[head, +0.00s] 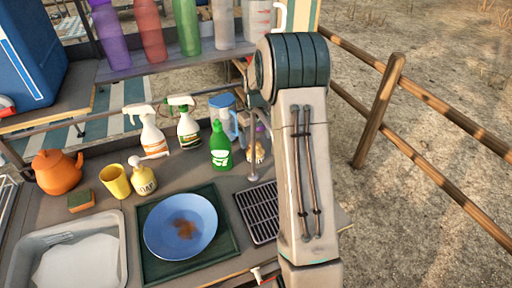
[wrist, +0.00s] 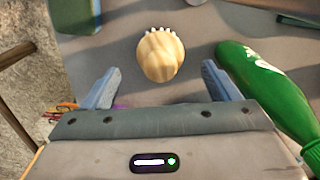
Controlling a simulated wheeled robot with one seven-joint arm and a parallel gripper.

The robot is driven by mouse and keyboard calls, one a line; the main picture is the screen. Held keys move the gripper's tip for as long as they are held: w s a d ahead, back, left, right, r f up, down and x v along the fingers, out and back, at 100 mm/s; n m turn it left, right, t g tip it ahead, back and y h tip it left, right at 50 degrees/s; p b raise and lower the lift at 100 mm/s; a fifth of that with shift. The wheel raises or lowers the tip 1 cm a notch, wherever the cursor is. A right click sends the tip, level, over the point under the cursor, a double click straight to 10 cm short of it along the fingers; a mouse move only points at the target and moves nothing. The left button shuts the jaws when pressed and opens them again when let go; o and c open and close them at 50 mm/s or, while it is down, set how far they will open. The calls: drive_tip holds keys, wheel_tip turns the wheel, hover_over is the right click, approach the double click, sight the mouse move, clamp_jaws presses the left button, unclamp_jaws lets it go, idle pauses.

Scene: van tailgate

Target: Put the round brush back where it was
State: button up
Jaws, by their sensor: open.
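The round brush (wrist: 161,55) has a pale wooden, rounded top with white bristle tips showing at its far edge. It rests on the grey worktop in the wrist view.
A green bottle (wrist: 265,90) lies close to the right finger in the wrist view; it stands upright in the head view (head: 220,147).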

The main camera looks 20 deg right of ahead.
wheel_tip(320, 180, up, 6)
drive_tip(key=shift+r, duration=0.15)
idle(0.4)
